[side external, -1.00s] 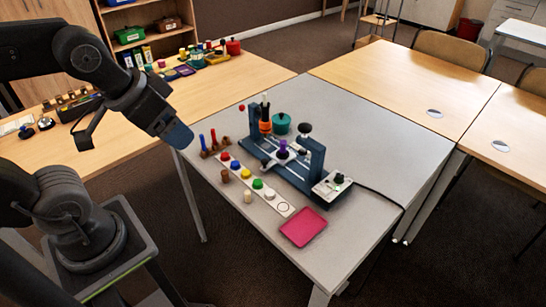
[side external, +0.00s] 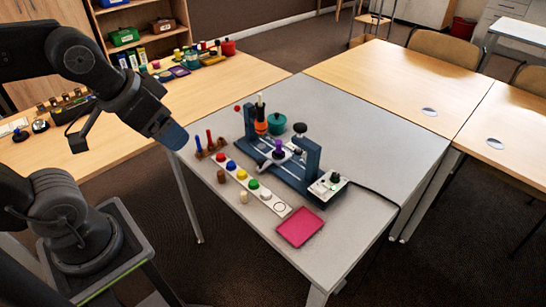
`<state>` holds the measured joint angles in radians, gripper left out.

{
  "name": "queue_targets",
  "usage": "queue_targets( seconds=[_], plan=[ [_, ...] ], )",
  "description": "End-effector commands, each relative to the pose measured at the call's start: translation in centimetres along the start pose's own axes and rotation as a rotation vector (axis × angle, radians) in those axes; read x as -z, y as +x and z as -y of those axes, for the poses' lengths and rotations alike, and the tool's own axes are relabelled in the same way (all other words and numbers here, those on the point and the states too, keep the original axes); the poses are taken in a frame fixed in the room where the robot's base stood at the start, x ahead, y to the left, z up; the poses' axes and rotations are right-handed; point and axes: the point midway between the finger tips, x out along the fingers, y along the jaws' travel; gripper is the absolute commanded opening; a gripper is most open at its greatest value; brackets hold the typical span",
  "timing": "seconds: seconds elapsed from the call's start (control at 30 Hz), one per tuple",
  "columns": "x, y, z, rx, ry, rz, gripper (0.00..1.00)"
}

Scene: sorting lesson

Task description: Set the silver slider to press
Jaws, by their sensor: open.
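A dark blue frame device (side external: 287,172) with two uprights stands on the grey table. A silver-grey piece (side external: 272,163) lies low between the uprights, with a purple knob above it. I take it for the silver slider, but it is small and I cannot read its setting or any press mark. My gripper (side external: 174,137) is over the table's left edge, at the end of my dark arm, left of the device and apart from it. It is open, with nothing visible in it. The fingertips are hard to make out.
A white strip with coloured knobs (side external: 274,204) and a pink tray (side external: 300,227) lie in front of the device. A control box (side external: 328,186) with a cable stands at its right end. A green pot (side external: 277,123) is behind. The grey table's right side is clear.

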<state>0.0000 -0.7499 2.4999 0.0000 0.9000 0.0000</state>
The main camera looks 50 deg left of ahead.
Motion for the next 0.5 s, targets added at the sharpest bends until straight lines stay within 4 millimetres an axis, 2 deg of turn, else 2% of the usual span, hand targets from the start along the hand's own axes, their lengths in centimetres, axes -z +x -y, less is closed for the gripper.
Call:
queue_targets(
  seconds=[0.03, 0.13, 0.23, 0.3, 0.37, 0.5],
  plan=[
    [0.0, 0.0, 0.0, 0.0, 0.0, 0.0, 0.74],
    [0.4, 0.1, 0.1, 0.001, -0.005, 0.007, 0.64],
    [1.9, 0.5, 0.3, 0.006, -0.023, 0.032, 0.55],
    [3.5, 1.2, 0.6, 0.011, -0.043, 0.061, 0.51],
    [5.2, 2.0, 0.9, 0.017, -0.064, 0.091, 0.51],
    [9.2, 4.9, 2.0, 0.03, -0.119, 0.161, 0.51]
  ],
)
